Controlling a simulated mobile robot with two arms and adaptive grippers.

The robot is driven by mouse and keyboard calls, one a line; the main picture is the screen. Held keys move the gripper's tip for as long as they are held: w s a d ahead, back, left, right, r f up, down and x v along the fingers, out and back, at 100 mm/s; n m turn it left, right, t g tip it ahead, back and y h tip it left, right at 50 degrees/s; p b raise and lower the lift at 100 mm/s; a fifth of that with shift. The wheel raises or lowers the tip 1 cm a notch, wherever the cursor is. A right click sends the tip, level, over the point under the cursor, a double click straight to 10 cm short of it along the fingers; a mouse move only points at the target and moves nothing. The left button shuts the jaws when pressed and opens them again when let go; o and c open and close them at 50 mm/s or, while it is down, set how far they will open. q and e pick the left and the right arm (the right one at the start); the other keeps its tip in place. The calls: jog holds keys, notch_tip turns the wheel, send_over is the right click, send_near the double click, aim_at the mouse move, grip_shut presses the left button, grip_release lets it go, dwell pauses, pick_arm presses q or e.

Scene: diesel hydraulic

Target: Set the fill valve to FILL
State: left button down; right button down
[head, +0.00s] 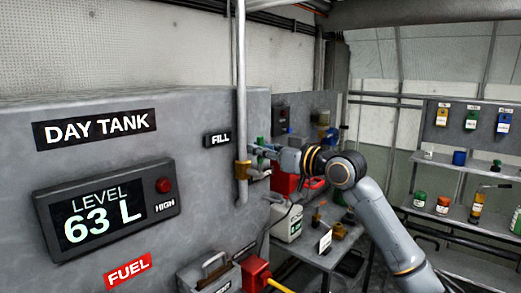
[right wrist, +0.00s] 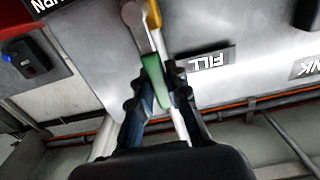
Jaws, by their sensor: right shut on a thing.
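The fill valve has a brass body (head: 242,171) on a vertical grey pipe, just right of the black FILL label (head: 218,139). My right gripper (head: 264,160) comes in from the right and meets the valve. In the right wrist view its fingers are closed around the green handle grip (right wrist: 155,79), with the grey lever running up to the brass part (right wrist: 153,17). The FILL label appears upside down beside it (right wrist: 208,62). The arm and gripper hide part of the handle in the head view. My left gripper is not in view.
The grey tank panel (head: 92,165) carries the level display (head: 103,208) reading 63 L. A crowded workbench (head: 322,256) with cans and tools stands behind my right arm. Shelves (head: 455,170) with bottles are at the far right.

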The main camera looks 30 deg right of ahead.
jog(key=c, duration=1.3)
grip_release()
jog(key=shift+v, duration=5.95)
jog(key=shift+f, duration=0.1)
